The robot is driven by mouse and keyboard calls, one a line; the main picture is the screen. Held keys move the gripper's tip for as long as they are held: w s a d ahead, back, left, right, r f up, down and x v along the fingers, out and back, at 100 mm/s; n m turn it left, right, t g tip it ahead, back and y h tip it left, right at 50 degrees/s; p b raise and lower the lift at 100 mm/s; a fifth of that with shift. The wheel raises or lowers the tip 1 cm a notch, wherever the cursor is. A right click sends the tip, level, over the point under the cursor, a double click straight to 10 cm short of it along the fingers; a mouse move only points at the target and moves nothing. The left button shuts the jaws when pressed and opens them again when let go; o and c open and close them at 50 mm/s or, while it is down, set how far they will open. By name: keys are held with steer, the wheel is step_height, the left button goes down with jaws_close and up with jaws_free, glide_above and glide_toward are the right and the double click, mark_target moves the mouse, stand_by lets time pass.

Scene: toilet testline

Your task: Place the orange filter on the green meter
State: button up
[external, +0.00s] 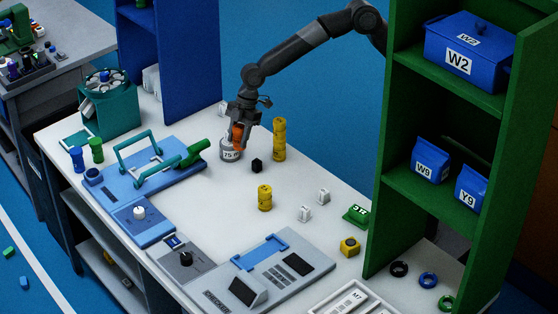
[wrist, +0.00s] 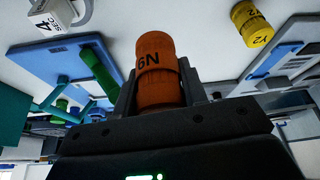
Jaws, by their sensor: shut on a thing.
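The orange filter (external: 237,133) is a small cylinder held upright in my gripper (external: 238,126), just above or touching a white round container (external: 229,153); I cannot tell which. In the wrist view the orange filter (wrist: 158,68) sits between the two fingers of my gripper (wrist: 158,95), with black lettering on its side.
White blocks (external: 305,213) and a yellow block (external: 349,246) lie near the green device. A green shelf (external: 394,160) rises at the right. The table's middle is fairly clear.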

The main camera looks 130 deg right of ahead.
steer(key=s+a+r+n+g+y, duration=0.1)
steer(key=s+a+n+g, duration=0.1)
steer(key=s+a+n, duration=0.6)
steer(key=s+a+r+n+g+y, duration=0.15)
steer(key=s+a+n, duration=0.25)
steer(key=a, duration=0.9)
steer(key=s+a+r+n+g+y, duration=0.1)
steer(key=s+a+n+g, duration=0.1)
steer(key=s+a+n, duration=0.6)
steer(key=m, duration=0.2)
glide_toward(366, 213)
steer(key=shift+s+a, duration=0.3)
steer(key=shift+a, duration=0.45)
steer(key=shift+w+a+f, duration=0.1)
steer(key=shift+a+f, duration=0.15)
steer(key=shift+f, duration=1.95)
steer(key=shift+f, duration=0.15)
steer(key=o, duration=1)
